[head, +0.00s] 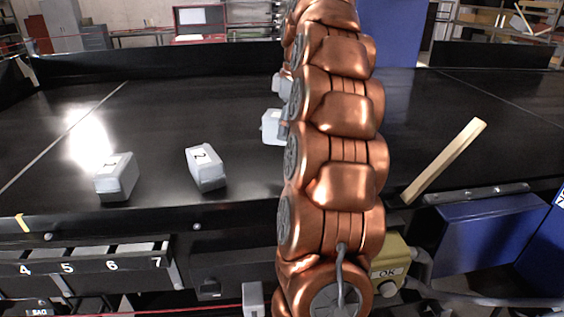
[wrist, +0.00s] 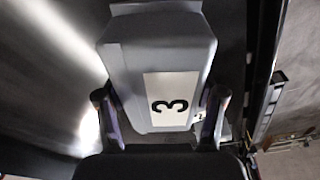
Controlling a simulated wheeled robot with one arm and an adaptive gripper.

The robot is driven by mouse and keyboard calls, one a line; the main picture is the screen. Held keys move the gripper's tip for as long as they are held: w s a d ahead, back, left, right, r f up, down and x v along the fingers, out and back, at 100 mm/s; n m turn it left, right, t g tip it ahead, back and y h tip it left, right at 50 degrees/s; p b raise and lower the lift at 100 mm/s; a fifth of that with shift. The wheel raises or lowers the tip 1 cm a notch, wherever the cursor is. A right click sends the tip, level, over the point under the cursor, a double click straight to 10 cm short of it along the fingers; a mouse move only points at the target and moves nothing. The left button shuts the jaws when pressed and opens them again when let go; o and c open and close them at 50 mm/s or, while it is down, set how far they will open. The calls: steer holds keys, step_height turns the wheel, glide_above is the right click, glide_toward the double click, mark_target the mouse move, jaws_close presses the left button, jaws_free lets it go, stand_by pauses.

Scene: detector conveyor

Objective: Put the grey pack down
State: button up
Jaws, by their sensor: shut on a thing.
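A grey pack (wrist: 150,52) with a white label marked 3 fills the middle of the wrist view. My gripper (wrist: 160,115) is shut on its sides, one finger at each side. In the head view my copper arm hides the gripper. Grey packs stand on the black belt (head: 180,110): one at the left (head: 117,178) and one marked 2 (head: 206,168). A further grey pack (head: 271,127) shows partly behind my arm; I cannot tell if it is the held one. I cannot tell whether the held pack touches a surface.
A numbered rack (head: 85,265), with 4 to 7 showing, is at the front left. A wooden bar (head: 445,160) slants up at the right, near a blue bin (head: 490,235). A yellow OK button box (head: 391,270) is beside my arm. The belt's left part has free room.

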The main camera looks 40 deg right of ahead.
step_height(320, 180, down, 4)
steer(key=shift+b, duration=0.95)
steer(key=shift+f+p, duration=1)
steer(key=shift+f, duration=1.4)
steer(key=shift+f, duration=0.15)
steer(key=o, duration=1.5)
steer(key=shift+r, duration=0.2)
steer(key=shift+s+d+r+b, duration=0.15)
steer(key=shift+r+b, duration=0.3)
steer(key=shift+r, duration=0.6)
steer(key=shift+s+d+r+b, duration=0.15)
steer(key=shift+r+b, duration=0.3)
steer(key=shift+r, duration=0.6)
steer(key=r, duration=0.3)
steer(key=shift+s+p, duration=0.2)
steer(key=shift+p, duration=0.2)
steer(key=r+p, duration=0.4)
steer(key=shift+s+d+r+p, duration=0.15)
steer(key=shift+s+r+p, duration=0.15)
